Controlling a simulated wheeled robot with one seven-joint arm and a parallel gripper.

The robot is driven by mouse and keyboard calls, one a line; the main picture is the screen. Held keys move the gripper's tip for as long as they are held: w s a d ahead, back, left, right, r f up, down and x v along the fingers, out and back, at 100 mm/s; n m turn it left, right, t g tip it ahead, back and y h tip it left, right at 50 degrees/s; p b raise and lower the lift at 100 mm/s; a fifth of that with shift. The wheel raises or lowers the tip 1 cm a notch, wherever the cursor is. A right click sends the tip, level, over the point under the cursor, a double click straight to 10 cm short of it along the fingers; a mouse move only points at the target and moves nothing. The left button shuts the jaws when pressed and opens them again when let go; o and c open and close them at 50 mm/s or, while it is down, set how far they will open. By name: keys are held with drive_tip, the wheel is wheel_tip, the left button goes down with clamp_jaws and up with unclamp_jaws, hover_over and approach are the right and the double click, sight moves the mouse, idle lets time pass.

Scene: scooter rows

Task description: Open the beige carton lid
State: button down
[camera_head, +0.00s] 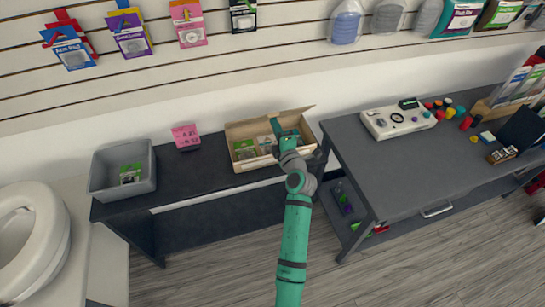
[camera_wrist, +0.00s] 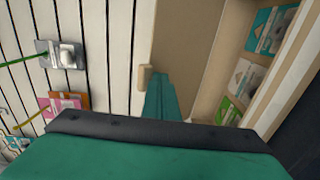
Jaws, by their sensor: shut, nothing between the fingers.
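The beige carton (camera_head: 252,165) stands on the dark counter, with several small packets visible inside. Its lid (camera_head: 300,111) is raised at the back edge, tilted up toward the wall, so the carton is open. In the wrist view the lid (camera_wrist: 185,40) is a broad beige panel with a small tab (camera_wrist: 145,77) at its edge. My gripper (camera_head: 283,133) is over the carton, in front of the raised lid. In the wrist view my green gripper fingers (camera_wrist: 160,97) are together, beside the tab and the lid's face; whether they touch is unclear.
A grey bin (camera_head: 123,185) and a pink card stand (camera_head: 186,137) are left of the carton. A grey desk (camera_head: 390,165) with a white device (camera_head: 398,119) is close on the right. Packets (camera_head: 130,34) hang on the slatted wall above.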

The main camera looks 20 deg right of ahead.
sight(272, 115)
drive_tip(key=shift+w+r, duration=0.25)
drive_tip(key=shift+w, duration=0.75)
drive_tip(key=shift+w+r, duration=0.25)
drive_tip(key=shift+w, duration=0.7)
drive_tip(key=shift+w+a+r, duration=0.15)
drive_tip(key=shift+w, duration=2.35)
drive_tip(key=shift+w, duration=2)
